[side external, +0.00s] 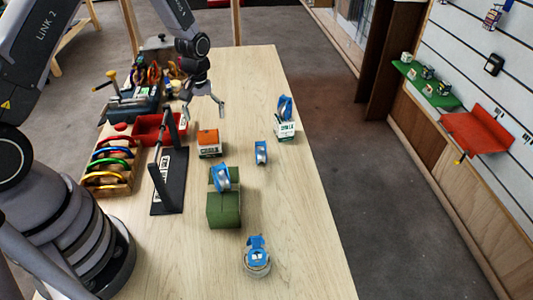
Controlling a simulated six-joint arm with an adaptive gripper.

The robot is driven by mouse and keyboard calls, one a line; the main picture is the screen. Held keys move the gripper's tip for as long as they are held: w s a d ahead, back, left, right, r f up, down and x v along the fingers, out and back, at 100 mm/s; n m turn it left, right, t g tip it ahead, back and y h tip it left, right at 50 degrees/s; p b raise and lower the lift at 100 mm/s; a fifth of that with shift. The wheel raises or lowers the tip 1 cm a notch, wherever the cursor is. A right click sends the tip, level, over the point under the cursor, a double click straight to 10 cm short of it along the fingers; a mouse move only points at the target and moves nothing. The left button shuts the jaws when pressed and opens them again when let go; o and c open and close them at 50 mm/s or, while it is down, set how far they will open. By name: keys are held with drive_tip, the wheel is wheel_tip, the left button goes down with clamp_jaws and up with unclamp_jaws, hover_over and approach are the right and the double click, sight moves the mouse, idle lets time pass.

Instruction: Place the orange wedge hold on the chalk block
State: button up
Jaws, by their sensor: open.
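The orange wedge hold (208,137) sits on top of a white chalk block (209,150) with dark lettering, near the middle of the table. The two appear to be touching. My gripper (205,108) is above and behind them in the side external view, with its fingers spread and nothing between them. It is apart from the orange hold. A second white lettered block (286,130) stands to the right with a blue piece (285,106) on it.
A green block (223,211) carrying a blue piece, a loose blue piece (261,152) and a blue-topped round item (257,262) stand nearby. A black stand (170,190), red tray (150,128) and wooden rack (110,165) fill the left. The table's right front is clear.

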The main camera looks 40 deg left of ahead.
drive_tip(key=s+d+r+m+t, duration=0.15)
drive_tip(key=s+r, duration=0.35)
drive_tip(key=r, duration=0.7)
drive_tip(key=s+d+r+m+t, duration=0.1)
drive_tip(key=s+r+m, duration=0.25)
drive_tip(key=r, duration=0.85)
drive_tip(key=s+d+r+m+t, duration=0.1)
drive_tip(key=s+r+m, duration=0.1)
drive_tip(key=s, duration=0.7)
drive_tip(key=s+d+r+m+t, duration=0.1)
drive_tip(key=s+r, duration=0.3)
drive_tip(key=s, duration=0.4)
drive_tip(key=shift+s+r+m+t, duration=0.25)
drive_tip(key=shift+s+m+t, duration=0.15)
drive_tip(key=shift+m+t, duration=0.15)
